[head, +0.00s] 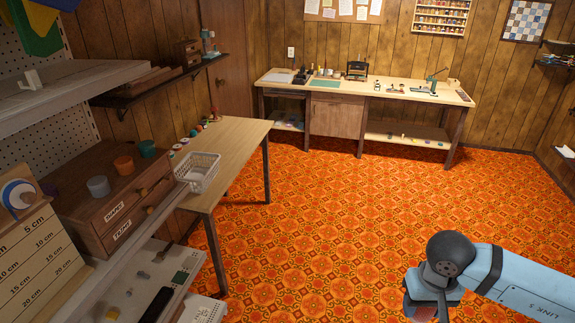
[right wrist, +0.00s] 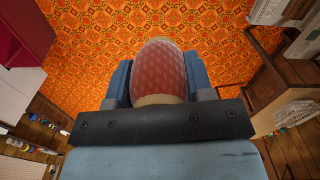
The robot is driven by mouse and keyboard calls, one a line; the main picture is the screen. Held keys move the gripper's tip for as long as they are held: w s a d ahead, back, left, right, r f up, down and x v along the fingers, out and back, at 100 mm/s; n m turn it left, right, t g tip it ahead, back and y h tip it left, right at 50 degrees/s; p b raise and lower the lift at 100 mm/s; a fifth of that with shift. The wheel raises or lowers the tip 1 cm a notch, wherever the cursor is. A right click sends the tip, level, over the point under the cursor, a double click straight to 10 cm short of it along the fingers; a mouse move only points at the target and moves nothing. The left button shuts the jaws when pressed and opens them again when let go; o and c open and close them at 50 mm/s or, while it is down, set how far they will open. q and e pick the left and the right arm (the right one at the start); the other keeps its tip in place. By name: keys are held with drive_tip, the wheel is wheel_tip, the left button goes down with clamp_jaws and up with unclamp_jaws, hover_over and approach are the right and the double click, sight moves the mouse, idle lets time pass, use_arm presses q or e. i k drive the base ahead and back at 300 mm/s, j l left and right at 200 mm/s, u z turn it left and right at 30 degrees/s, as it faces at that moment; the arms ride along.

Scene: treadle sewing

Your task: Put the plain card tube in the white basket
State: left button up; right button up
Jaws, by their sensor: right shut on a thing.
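The white basket (head: 203,164) is a small mesh one and stands on the wooden side table at the left. A white mesh basket (right wrist: 297,115) also shows at the right edge of the right wrist view. My right gripper (head: 426,300) is at the bottom right of the head view, over the floor and well apart from the basket. In the right wrist view it is shut on a reddish, diamond-patterned rounded thing (right wrist: 159,71) with a tan lower rim. I cannot make out a plain card tube. My left gripper is not in view.
The wooden side table (head: 237,135) has several small coloured things along its back edge. A drawer box (head: 110,195) and shelves stand at the left. A long workbench (head: 420,92) lines the back wall. The orange patterned floor (head: 330,220) between is clear.

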sight(197, 173)
drive_tip(key=i+z, duration=0.35)
drive_tip(key=i, duration=0.75)
drive_tip(key=i+l+u, duration=0.1)
drive_tip(key=i+u, duration=0.2)
drive_tip(key=i, duration=0.15)
drive_tip(key=i+l+u, duration=0.3)
drive_tip(key=i, duration=0.15)
drive_tip(key=i+u, duration=0.15)
drive_tip(key=u, duration=0.25)
drive_tip(key=i+l+u, duration=0.1)
drive_tip(key=u, duration=0.35)
drive_tip(key=i+l+u, duration=0.15)
drive_tip(key=u, duration=0.25)
drive_tip(key=i+l+u, duration=0.15)
drive_tip(key=u, duration=0.3)
drive_tip(key=l+u, duration=0.2)
drive_tip(key=u, duration=0.2)
drive_tip(key=i+l+u, duration=0.15)
drive_tip(key=l+u, duration=0.25)
drive_tip(key=i+l+u, duration=0.1)
drive_tip(key=l+u, duration=0.25)
drive_tip(key=j, duration=0.15)
